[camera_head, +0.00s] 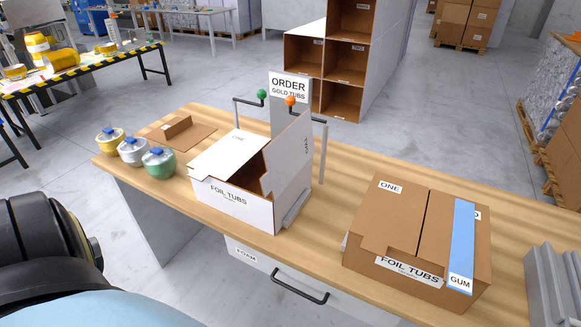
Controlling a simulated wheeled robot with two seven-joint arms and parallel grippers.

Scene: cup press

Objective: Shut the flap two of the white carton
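The white carton (232,207), labelled FOIL TUBS, stands on the wooden table near its front edge. Its flap one (225,158), marked ONE, lies across the left part of the top. Flap two (289,160) stands up steeply along the right side, with a partly readable marking on it. Between the flaps the carton is open and its brown inside shows; its contents cannot be made out. Neither of my grippers is in view.
Behind the carton stand an order sign (289,88) and posts with a green knob (262,94) and an orange knob (290,100). Several lidded tubs (159,162) sit left. A brown carton (395,220) with a blue strip (462,235) stands right. A drawer (275,275) is below.

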